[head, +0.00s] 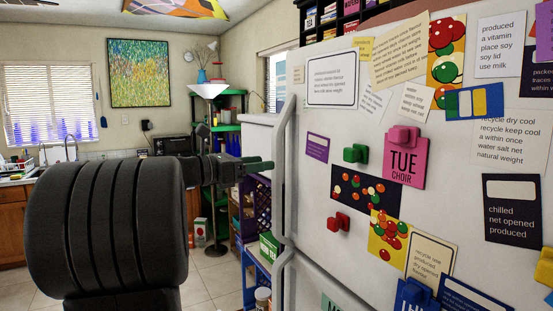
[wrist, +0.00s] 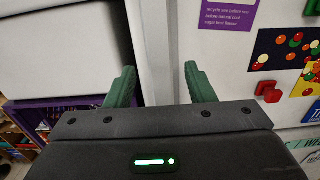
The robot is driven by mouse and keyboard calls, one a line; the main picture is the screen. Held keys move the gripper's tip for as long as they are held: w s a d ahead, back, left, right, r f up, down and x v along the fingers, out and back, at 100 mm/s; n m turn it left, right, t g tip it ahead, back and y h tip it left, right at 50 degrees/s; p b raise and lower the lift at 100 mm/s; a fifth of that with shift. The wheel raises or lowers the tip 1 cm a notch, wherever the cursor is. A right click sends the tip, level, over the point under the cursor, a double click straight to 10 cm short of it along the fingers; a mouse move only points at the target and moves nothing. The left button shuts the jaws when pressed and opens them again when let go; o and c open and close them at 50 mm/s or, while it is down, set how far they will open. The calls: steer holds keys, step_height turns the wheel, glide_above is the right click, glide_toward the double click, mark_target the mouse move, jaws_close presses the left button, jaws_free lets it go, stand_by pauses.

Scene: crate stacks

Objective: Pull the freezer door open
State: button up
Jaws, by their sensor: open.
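The white freezer door (head: 320,185) is the upper door of a fridge on the right, covered with papers and magnets. It looks shut. Its long pale handle (head: 281,140) runs down the left edge. My gripper (head: 258,165) is level with the handle's middle in the head view, its green fingers pointing at it. In the wrist view my gripper (wrist: 161,80) is open, with a finger on each side of a pale upright strip (wrist: 155,45), which looks like the handle. I cannot tell whether the fingers touch it.
The lower fridge door, with its own handle (head: 281,275), is below. A shelf with purple crates (head: 254,208) and a white box (head: 262,132) stand close to the fridge's left. Tiled floor (head: 215,280) is open at lower centre.

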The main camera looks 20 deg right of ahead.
mark_target(276, 161)
steer(key=d, duration=0.5)
steer(key=shift+w+d+p, duration=0.25)
steer(key=shift+d+p, duration=0.05)
steer(key=shift+p, duration=0.1)
steer(key=shift+c, duration=0.4)
jaws_close()
